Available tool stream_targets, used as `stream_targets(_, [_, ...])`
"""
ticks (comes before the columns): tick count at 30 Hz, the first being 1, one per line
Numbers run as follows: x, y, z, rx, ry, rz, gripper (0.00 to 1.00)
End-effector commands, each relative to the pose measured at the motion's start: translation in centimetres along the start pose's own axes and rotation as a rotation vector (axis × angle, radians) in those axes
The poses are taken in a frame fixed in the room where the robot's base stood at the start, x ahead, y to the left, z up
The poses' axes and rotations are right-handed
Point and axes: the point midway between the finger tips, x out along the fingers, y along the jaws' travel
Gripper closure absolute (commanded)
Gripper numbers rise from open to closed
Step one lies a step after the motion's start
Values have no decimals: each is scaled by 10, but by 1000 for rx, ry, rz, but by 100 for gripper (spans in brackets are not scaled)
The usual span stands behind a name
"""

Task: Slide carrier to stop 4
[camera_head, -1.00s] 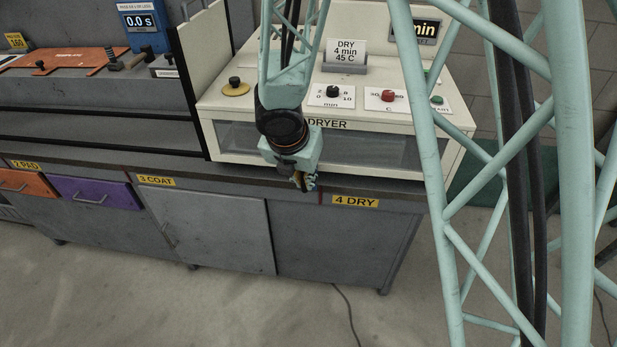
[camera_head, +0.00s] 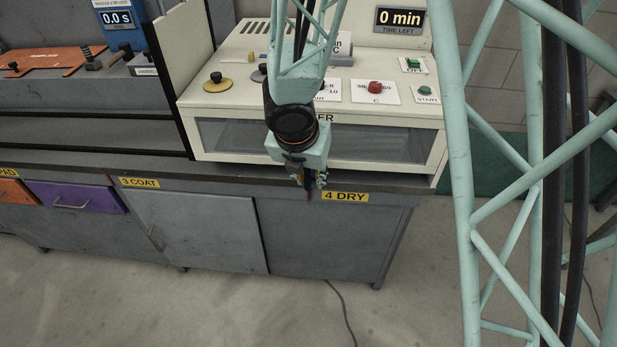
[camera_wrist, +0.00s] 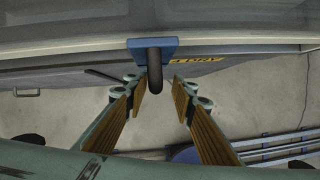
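In the wrist view, a blue block (camera_wrist: 153,46) with a dark rounded peg (camera_wrist: 155,78) sits at the counter's front edge; I take it for the carrier's handle. My gripper (camera_wrist: 159,84) is open, with one yellow-padded finger on each side of the peg and gaps visible between. In the head view, my gripper (camera_head: 310,182) hangs in front of the counter edge, just left of the "4 DRY" label (camera_head: 345,196). The rest of the carrier cannot be made out there. The label is also partly visible in the wrist view (camera_wrist: 205,60).
The cream dryer (camera_head: 400,118) stands on the counter behind my arm, its timer (camera_head: 400,19) reading 0 min. The "3 COAT" label (camera_head: 139,183) and purple drawer (camera_head: 75,196) are to the left. The floor in front is mostly open, with a cable (camera_head: 342,305).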

Motion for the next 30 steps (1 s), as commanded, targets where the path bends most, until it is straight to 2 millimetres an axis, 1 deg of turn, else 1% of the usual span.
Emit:
stream_targets(11, [-1, 2, 0, -1, 0, 3, 76])
stream_targets(17, [-6, 2, 0, 0, -1, 3, 76])
stream_targets(23, [-17, 2, 0, 1, -2, 3, 76])
stream_targets(30, [-37, 2, 1, 1, -2, 4, 76])
